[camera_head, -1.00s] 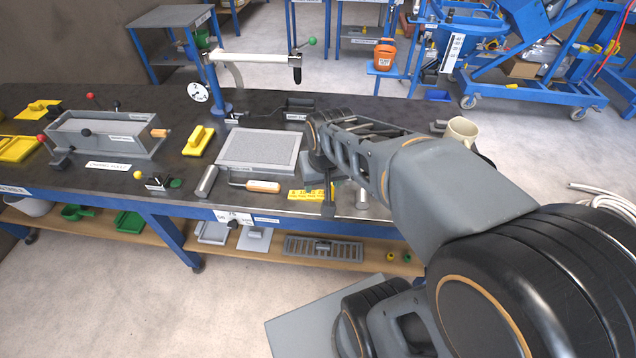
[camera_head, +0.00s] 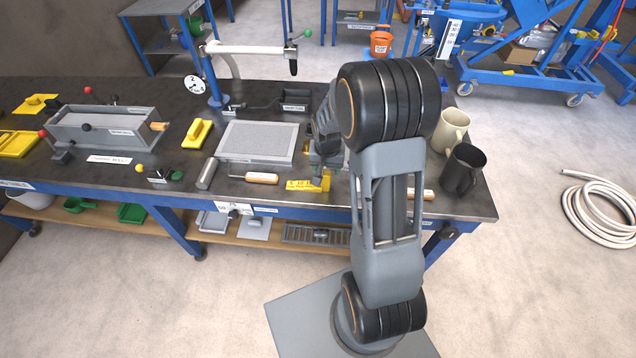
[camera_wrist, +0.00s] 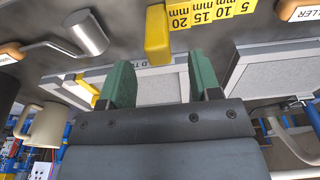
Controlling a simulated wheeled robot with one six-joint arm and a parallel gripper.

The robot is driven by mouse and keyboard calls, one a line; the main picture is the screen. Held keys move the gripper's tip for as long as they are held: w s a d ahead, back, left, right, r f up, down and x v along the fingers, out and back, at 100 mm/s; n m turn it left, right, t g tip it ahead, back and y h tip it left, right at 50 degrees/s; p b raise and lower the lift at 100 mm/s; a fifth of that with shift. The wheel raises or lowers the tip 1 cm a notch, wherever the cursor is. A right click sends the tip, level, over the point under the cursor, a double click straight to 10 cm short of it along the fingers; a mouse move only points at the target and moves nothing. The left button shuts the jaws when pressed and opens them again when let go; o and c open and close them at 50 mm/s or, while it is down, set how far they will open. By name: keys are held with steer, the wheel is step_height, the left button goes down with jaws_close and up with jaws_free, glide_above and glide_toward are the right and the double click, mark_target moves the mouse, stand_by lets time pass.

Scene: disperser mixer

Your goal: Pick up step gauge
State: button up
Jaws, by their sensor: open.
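The step gauge (camera_head: 301,185) is a small yellow bar near the front edge of the dark bench. In the wrist view the yellow gauge (camera_wrist: 215,12) shows printed marks from 5 to 20 mm at the top, with a raised block at its left end. My gripper (camera_wrist: 161,80) has green fingertips spread apart with nothing held between them. The gauge's block appears just beyond the fingertips, not between them. In the head view my gripper (camera_head: 322,160) is just behind the gauge's right end, partly covered by my arm.
A grey tray (camera_head: 257,122) lies behind the gauge, and a wooden-handled tool (camera_head: 262,178) and grey cylinder (camera_head: 207,174) lie to its left. A beige mug (camera_head: 452,130) and a black mug (camera_head: 463,170) stand at the bench's right end.

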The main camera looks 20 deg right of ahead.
mark_target(327, 172)
steer(key=shift+w+d+f+p, duration=0.15)
steer(key=shift+f+p, duration=0.15)
steer(key=shift+f, duration=1.2)
steer(key=shift+w+d+f+p, duration=0.1)
steer(key=shift+f+p, duration=0.15)
steer(key=shift+f, duration=1.2)
steer(key=c, duration=0.9)
steer(key=shift+c, duration=0.5)
steer(key=shift+r, duration=0.15)
